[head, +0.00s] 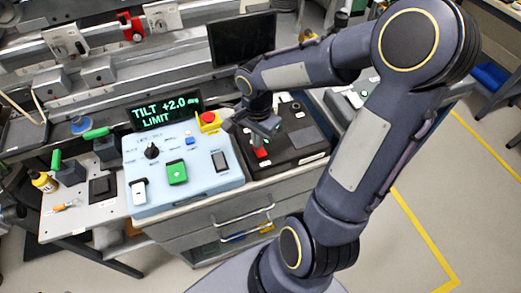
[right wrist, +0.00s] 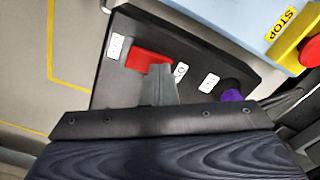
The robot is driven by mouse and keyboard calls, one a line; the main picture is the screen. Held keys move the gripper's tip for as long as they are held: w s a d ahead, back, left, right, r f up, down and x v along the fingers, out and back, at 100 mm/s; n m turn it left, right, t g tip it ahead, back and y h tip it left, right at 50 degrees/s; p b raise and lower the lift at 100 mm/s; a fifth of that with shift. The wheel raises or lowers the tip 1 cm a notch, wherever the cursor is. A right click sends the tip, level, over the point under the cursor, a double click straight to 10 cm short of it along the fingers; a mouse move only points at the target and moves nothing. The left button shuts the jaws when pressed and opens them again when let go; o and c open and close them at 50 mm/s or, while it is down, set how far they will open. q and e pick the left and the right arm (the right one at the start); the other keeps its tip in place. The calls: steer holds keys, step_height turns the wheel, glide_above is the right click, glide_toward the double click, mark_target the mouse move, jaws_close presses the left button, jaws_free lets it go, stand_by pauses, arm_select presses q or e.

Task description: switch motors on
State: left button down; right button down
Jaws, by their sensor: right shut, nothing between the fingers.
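A black box (head: 301,149) stands right of the pale blue control panel (head: 205,195). A red switch (head: 261,153) is on its top, and it shows larger in the right wrist view (right wrist: 146,60). Small white labels (right wrist: 180,72) lie beside it, too small to read surely. My right gripper (head: 264,134) is shut and empty, pointing down at the red switch. In the right wrist view its fingertips (right wrist: 160,72) overlap the switch's near edge; I cannot tell whether they touch. The display (head: 165,111) reads "TILT +2.0 deg LIMIT". My left gripper is out of view.
The panel carries a black knob (head: 152,150), a green switch (head: 176,172) and a yellow stop box (head: 208,121) with a red button, close left of my right gripper. A purple knob (right wrist: 232,96) is on the black box. Bottle and green-handled tools stand at left.

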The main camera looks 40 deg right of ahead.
step_height(320, 180, up, 7)
steer(key=p, duration=0.5)
stand_by(0.3)
stand_by(0.4)
steer(key=s+a+r+n+t+y, duration=0.2)
steer(key=s+a+r+n, duration=0.1)
steer(key=s+n, duration=0.3)
steer(key=s+a+r+n+t+y, duration=0.1)
steer(key=s+a+r+n+t, duration=0.2)
steer(key=n, duration=0.5)
steer(key=s+a+r, duration=0.1)
steer(key=s+a, duration=0.1)
steer(key=a, duration=0.1)
steer(key=shift+s+t+y, duration=0.3)
steer(key=shift+s+y, duration=0.1)
